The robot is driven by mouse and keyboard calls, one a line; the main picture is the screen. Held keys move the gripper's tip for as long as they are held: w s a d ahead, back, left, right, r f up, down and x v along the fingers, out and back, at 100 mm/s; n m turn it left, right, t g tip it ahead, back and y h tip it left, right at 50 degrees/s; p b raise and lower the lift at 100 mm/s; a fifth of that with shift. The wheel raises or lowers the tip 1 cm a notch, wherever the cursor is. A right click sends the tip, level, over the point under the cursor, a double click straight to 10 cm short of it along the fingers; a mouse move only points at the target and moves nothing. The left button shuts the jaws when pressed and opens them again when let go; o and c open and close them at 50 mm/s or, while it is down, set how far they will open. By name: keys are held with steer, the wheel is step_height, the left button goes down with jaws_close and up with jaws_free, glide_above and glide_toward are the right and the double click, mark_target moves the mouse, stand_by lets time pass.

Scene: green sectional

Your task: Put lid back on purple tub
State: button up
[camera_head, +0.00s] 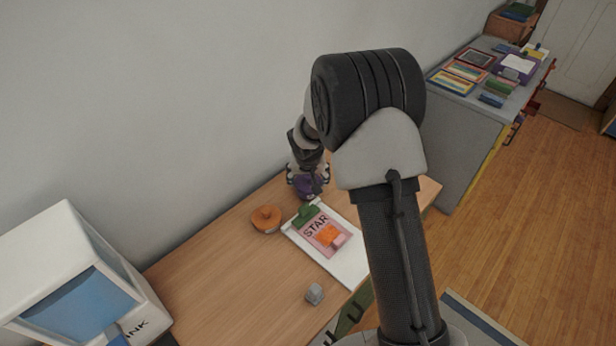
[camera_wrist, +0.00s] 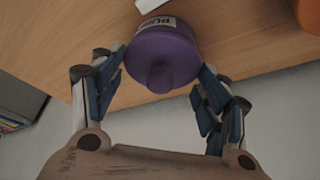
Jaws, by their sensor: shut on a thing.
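The purple lid (camera_wrist: 163,62), round with a knob in its middle, faces the camera in the wrist view. My gripper (camera_wrist: 162,70) has its blue-padded fingers on either side of the lid's rim, shut on it. Just beyond the lid shows a small part of the purple tub (camera_wrist: 143,31) with a white label; the lid hides most of it. Whether the lid is fully seated or slightly above the tub I cannot tell. In the head view my gripper (camera_head: 308,178) is at the table's far side, with purple showing between its fingers.
An orange knobbed tub (camera_head: 266,217) stands left of my gripper. A clipboard (camera_head: 347,266) with a "STAR" sheet lies in front. A small grey block (camera_head: 314,294) is nearer. A white box-like unit (camera_head: 60,250) stands at left. The wall is close behind. The table's (camera_head: 215,285) middle left is clear.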

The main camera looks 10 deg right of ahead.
steer(key=o, duration=0.9)
steer(key=shift+c, duration=0.2)
steer(key=shift+o, duration=1)
steer(key=shift+r, duration=0.1)
steer(key=shift+r+p, duration=2.3)
steer(key=shift+r, duration=1.2)
steer(key=shift+f, duration=0.1)
steer(key=shift+c, duration=0.4)
jaws_close()
steer(key=shift+f, duration=0.1)
